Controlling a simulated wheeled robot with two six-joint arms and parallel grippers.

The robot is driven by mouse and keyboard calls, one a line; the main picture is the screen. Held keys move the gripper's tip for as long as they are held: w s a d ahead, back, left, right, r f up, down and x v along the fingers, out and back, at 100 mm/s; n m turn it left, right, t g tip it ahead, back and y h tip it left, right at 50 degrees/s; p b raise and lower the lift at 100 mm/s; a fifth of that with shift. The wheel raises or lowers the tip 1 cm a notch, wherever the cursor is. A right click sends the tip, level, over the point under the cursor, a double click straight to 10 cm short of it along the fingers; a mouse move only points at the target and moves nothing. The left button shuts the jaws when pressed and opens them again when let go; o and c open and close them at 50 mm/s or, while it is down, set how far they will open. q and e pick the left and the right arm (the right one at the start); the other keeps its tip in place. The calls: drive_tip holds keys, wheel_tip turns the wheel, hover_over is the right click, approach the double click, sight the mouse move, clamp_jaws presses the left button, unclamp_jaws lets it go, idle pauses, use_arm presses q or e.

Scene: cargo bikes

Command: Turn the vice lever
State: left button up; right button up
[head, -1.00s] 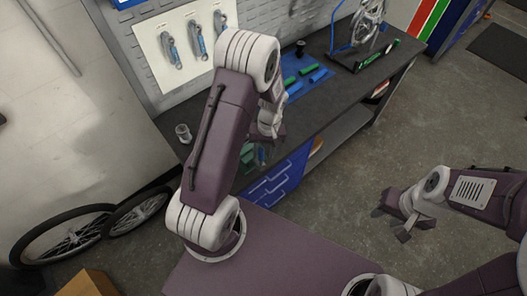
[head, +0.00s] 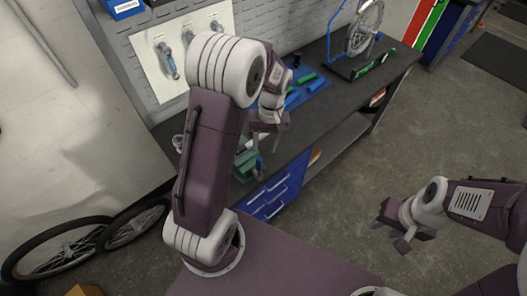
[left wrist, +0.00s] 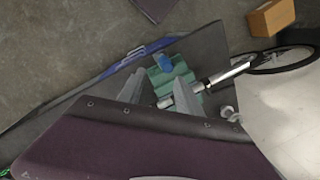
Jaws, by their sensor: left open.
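The green vice (head: 246,160) sits at the near left end of the dark workbench, partly hidden behind my left arm. In the left wrist view the vice (left wrist: 168,80) has a blue part on top, and a bright silver rod (left wrist: 226,74), seemingly its lever, sticks out to the right. My left gripper (head: 270,128) is open above the vice. In the left wrist view the open fingers of my left gripper (left wrist: 158,78) overlap the vice; contact cannot be told. My right gripper (head: 393,230) is open and empty over the floor, away from the bench.
A small glass jar (left wrist: 230,113) stands near the rod. Blue drawers (head: 276,192) are under the bench. Green and blue handles lie on a blue mat (head: 305,90). A wheel stand (head: 362,62) is at the far end. Bike wheels (head: 65,245) lean at the left.

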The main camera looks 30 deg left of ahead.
idle(0.4)
use_arm(q)
drive_tip(key=s+d+f+m+t+b, duration=0.2)
drive_tip(key=s+d+f+m+b, duration=0.2)
drive_tip(key=s, duration=0.6)
drive_tip(key=shift+m+t+h+b, duration=0.3)
drive_tip(key=shift+m+h+b, duration=0.1)
drive_tip(key=shift+m+b, duration=0.35)
drive_tip(key=shift+s+d, duration=0.1)
drive_tip(key=shift+s, duration=0.05)
drive_tip(key=shift+f, duration=0.1)
